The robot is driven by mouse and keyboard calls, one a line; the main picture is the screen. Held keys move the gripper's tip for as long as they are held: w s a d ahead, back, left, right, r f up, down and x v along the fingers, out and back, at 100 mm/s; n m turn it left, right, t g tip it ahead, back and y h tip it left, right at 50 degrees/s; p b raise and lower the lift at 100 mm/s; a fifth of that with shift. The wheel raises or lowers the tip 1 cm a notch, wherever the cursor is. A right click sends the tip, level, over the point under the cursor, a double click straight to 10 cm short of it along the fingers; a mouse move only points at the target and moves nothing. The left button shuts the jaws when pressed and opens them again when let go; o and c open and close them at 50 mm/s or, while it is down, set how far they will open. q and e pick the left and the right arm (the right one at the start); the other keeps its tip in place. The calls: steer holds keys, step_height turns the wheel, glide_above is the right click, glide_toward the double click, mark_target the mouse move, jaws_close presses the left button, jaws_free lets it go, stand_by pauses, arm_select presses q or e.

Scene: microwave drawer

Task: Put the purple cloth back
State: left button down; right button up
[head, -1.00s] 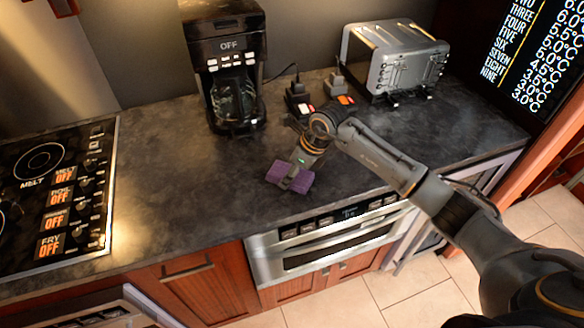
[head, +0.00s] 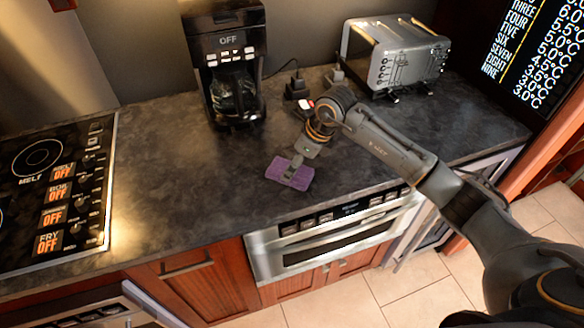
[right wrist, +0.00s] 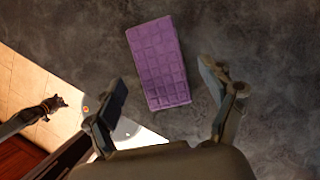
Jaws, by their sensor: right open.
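The purple cloth (head: 273,169) lies flat on the dark countertop near its front edge, above the steel drawer front. In the right wrist view the cloth (right wrist: 160,62) shows as a quilted rectangle, lying beyond and between the fingers. My right gripper (head: 294,170) is over the cloth and hides part of its middle in the head view. In the right wrist view the gripper (right wrist: 170,84) has its fingers spread wide, with nothing between the tips and the cloth lying apart below. My left gripper is not in view.
A black coffee maker (head: 225,60) stands at the back. A steel toaster (head: 395,55) is at the back right, with plugs (head: 297,87) near it. A cooktop (head: 50,190) is at the left. The counter between cooktop and cloth is clear. The steel drawer front (head: 330,240) is shut below.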

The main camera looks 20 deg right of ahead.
steer(key=b+v, duration=0.1)
steer(key=v, duration=0.8)
steer(key=shift+b, duration=0.4)
steer(key=shift+r, duration=0.1)
